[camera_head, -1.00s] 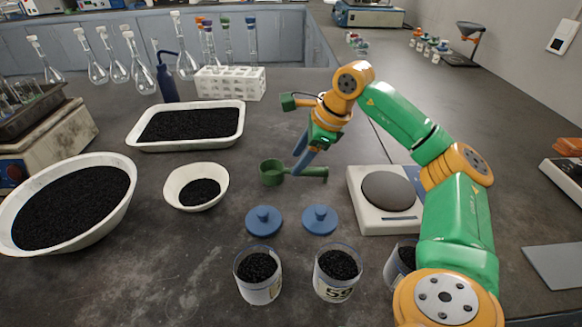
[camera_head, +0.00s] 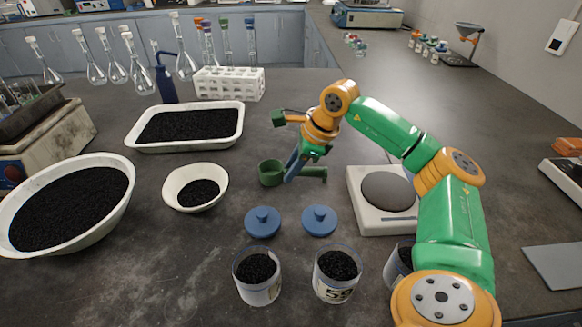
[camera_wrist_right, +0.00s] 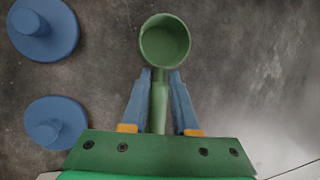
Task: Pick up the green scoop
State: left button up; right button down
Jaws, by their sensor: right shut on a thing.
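The green scoop (camera_head: 271,172) lies on the dark bench between the white bowl and the balance, its cup to the left and its handle pointing right. My right gripper (camera_head: 291,174) is at the scoop, its blue fingers on the handle just behind the cup. In the right wrist view the scoop (camera_wrist_right: 165,42) has its round cup beyond the fingertips, and the handle runs between the two fingers of the right gripper (camera_wrist_right: 160,78). The right gripper is shut on the handle. Whether the scoop is clear of the bench cannot be told. My left gripper is not in view.
Two blue lids (camera_head: 263,221) lie in front of the scoop, with jars of black grains (camera_head: 258,292) nearer. A balance (camera_head: 384,222) stands to the right. A white bowl (camera_head: 173,203) and white tray (camera_head: 136,147) are at the left. Bench behind the scoop is clear.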

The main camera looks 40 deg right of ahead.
notch_tip(320, 180, up, 3)
jog(key=shift+w+f+p, duration=0.1)
jog(key=shift+f+p, duration=0.05)
jog(key=shift+p, duration=0.15)
jog(key=s+a+r, duration=0.2)
jog(key=a+r, duration=0.3)
jog(key=a, duration=0.1)
jog(key=s+a+r+p, duration=0.1)
jog(key=s+a+r, duration=0.1)
jog(key=a+r, duration=0.3)
jog(key=shift+s+a, duration=0.25)
jog(key=shift+a, duration=0.9)
